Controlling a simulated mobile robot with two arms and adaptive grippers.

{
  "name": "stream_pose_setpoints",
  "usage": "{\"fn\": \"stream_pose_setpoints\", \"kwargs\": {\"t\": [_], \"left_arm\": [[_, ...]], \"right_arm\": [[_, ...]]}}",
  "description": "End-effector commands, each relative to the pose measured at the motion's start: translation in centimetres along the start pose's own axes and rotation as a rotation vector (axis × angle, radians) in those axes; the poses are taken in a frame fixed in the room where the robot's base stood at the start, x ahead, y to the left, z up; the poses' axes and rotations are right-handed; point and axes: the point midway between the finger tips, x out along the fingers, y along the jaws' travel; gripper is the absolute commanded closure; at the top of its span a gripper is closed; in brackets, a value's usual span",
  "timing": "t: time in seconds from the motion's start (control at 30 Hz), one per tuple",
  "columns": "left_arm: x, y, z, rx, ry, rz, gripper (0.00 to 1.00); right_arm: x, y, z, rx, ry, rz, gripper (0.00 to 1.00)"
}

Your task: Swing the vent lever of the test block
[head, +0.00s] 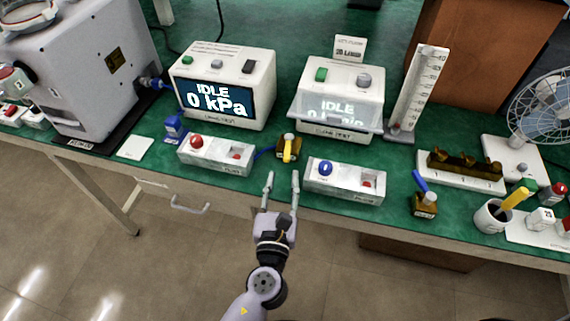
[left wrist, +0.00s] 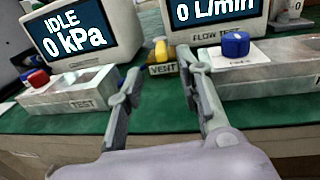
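The vent valve (head: 288,154) is a small brass block between two grey metal blocks near the table's front edge. Its yellow lever (head: 287,146) is on top and points roughly toward the front. In the left wrist view, the brass block (left wrist: 163,69) carries a VENT label, with the yellow lever (left wrist: 160,49) above it. The grey test block (head: 217,155) with a red knob is to its left. My left gripper (head: 282,178) is open and empty, just in front of the vent valve, its fingers pointing at it. My right gripper is in neither view.
A pressure display (head: 222,86) reading 0 kPa and a flow display (head: 338,100) stand behind. A grey block with a blue knob (head: 344,181) is close on the right. Farther right is a brass valve with a blue lever (head: 424,204). Free green table (head: 285,110) lies between the displays.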

Motion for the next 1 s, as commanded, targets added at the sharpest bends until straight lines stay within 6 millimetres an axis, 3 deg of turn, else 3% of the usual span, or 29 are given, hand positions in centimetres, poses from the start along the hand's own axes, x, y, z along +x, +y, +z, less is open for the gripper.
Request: {"fn": "stream_pose_setpoints", "kwargs": {"t": [0.1, 0.27, 0.6, 0.7, 0.77, 0.83, 1.0], "left_arm": [[-2.2, 0.0, -0.1, 0.000, 0.003, -0.001, 0.67], [-3.9, 0.0, 0.0, -0.001, 0.001, -0.001, 0.67], [-4.3, 0.0, 0.1, -0.001, -0.001, 0.000, 0.67], [-4.3, 0.5, 0.0, -0.028, 0.006, 0.014, 0.67], [-4.2, 1.8, -0.2, -0.099, 0.022, 0.052, 0.67], [-4.3, 4.6, -0.8, -0.260, 0.053, 0.139, 0.67], [-6.6, 14.2, -4.7, -0.918, 0.129, 0.513, 0.67]], "right_arm": [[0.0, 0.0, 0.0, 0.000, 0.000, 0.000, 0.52], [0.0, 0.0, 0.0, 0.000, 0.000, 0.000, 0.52], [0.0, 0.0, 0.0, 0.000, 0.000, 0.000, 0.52], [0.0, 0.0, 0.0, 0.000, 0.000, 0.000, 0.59], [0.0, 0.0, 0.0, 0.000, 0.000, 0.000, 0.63], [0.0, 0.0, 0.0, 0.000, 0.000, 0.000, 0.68], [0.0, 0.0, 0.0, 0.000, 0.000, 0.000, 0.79]]}}
